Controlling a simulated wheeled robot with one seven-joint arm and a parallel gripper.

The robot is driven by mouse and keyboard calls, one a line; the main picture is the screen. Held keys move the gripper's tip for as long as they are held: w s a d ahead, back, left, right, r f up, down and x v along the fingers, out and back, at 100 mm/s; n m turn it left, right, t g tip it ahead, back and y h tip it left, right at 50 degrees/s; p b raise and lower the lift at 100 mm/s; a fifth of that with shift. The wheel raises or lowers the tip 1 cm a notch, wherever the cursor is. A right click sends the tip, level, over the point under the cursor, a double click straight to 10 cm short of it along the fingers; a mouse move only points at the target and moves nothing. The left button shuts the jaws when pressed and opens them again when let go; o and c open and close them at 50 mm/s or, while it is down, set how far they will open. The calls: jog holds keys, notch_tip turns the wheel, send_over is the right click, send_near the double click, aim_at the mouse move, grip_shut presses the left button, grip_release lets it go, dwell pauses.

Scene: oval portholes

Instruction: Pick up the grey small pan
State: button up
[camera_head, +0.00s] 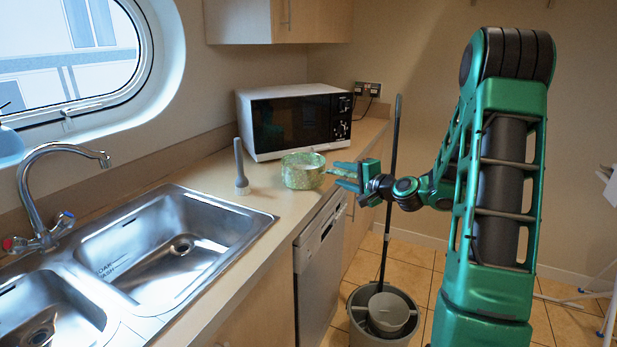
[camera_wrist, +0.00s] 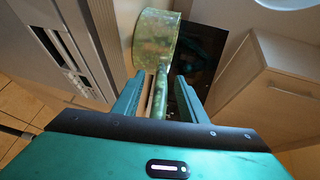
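The only pan I make out is a small round pan (camera_head: 303,172) with a green-yellow speckled side, rather than plain grey. It sits upright on the counter in front of the microwave, near the counter's front edge. Its greenish handle points toward my gripper (camera_head: 348,177). In the wrist view the pan (camera_wrist: 156,38) is upper centre, and its handle runs down between the two green fingers of my gripper (camera_wrist: 158,92). The fingers are apart, with gaps showing beside the handle, so the gripper is open around it. The handle's end is hidden by the gripper body.
A white microwave (camera_head: 297,119) stands behind the pan. A grey upright long-necked object (camera_head: 241,168) stands to its left. The steel sink (camera_head: 180,247) is further left. A dishwasher (camera_head: 321,262) is below the counter; a grey bucket (camera_head: 362,322) with a pole stands on the floor.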

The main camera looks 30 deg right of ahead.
jog(key=shift+w+a, duration=0.1)
jog(key=shift+w, duration=0.45)
jog(key=shift+f, duration=0.1)
grip_shut()
dwell(0.9)
